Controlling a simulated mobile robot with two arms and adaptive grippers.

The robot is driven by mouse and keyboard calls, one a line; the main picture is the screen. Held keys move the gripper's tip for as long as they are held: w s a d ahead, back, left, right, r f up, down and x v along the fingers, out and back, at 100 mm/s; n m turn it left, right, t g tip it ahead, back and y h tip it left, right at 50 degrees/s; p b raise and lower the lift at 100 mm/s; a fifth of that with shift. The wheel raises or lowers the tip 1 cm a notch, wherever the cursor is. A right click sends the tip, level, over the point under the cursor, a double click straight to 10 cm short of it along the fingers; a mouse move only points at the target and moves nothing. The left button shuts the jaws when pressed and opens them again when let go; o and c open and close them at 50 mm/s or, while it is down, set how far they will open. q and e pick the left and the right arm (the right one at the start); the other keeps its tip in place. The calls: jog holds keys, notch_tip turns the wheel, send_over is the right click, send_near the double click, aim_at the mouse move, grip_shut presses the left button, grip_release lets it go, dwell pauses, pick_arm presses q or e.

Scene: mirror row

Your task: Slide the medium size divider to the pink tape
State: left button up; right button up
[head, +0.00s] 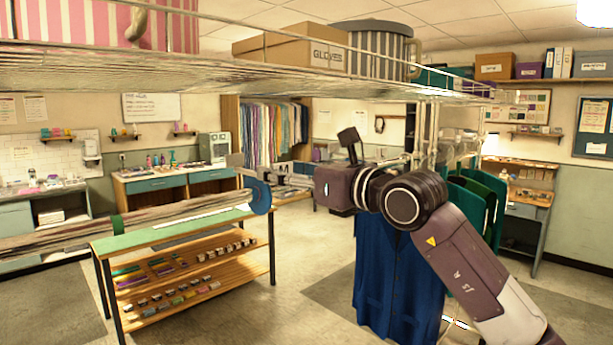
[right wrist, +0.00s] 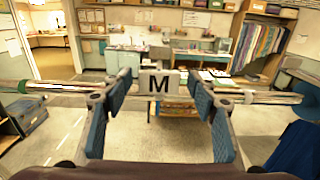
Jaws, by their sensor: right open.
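The divider with a black M on a pale plate (right wrist: 159,83) shows in the right wrist view, at the rail (right wrist: 75,89). My right gripper (right wrist: 160,88) is open, its blue-padded fingers on either side of the M plate with gaps visible. In the head view the right gripper (head: 270,178) is at the rail beside a blue disc (head: 259,197); I cannot tell whether that disc belongs to the M divider. A green band (head: 117,228) is around the rail to the left. A pale band (right wrist: 248,97) shows to the right in the wrist view. I cannot make out pink tape. My left gripper is out of view.
A wire shelf (head: 200,70) with a glove box (head: 290,48) and striped containers crosses overhead. A green-topped table (head: 165,235) stands beyond the rail.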

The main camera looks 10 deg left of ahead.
jog(key=v, duration=1.1)
jog(key=shift+d, duration=0.15)
